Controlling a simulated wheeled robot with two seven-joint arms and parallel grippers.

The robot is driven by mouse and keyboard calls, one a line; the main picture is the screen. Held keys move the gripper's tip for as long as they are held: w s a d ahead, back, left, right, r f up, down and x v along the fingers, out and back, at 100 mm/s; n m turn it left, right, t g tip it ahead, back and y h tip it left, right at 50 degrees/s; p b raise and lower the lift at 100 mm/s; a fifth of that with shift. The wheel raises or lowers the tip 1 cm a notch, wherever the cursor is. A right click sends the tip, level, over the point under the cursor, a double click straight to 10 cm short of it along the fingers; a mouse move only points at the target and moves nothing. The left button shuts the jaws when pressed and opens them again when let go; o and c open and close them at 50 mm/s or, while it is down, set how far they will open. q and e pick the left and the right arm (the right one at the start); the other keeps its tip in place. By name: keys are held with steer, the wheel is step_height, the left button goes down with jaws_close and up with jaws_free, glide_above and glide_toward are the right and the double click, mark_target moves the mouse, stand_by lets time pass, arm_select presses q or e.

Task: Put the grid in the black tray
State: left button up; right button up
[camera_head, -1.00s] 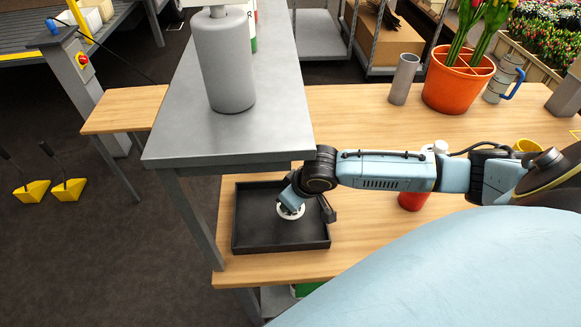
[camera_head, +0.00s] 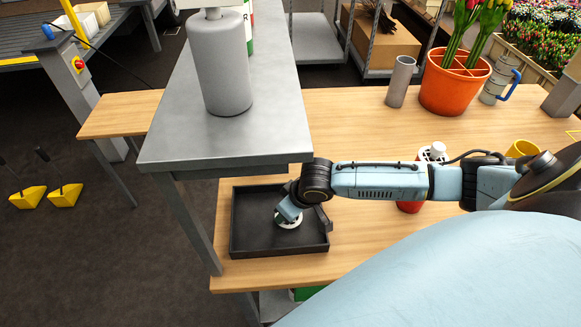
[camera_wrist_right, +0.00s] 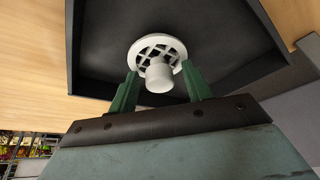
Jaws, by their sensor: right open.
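The grid (camera_head: 289,223) is a white round lattice disc with a knob. It is inside the black tray (camera_head: 241,252), right of its middle, and appears to lie on the tray floor. In the right wrist view the grid (camera_wrist_right: 143,46) shows its lattice and pale knob, with the tray wall (camera_wrist_right: 73,48) at left. My right gripper (camera_wrist_right: 160,85) is open, its green fingers either side of the knob with gaps. In the head view my right gripper (camera_head: 289,211) is low over the grid and partly hides it. My left gripper is not in view.
A grey metal shelf (camera_head: 225,145) with a grey cylinder (camera_head: 222,65) stands close above and left of the tray. An orange pot of tulips (camera_head: 454,83), a grey tube (camera_head: 401,82) and a red container (camera_head: 409,207) stand on the wooden table (camera_head: 345,115).

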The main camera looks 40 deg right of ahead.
steer(key=p+v, duration=0.2)
steer(key=v, duration=1)
steer(key=shift+s, duration=0.1)
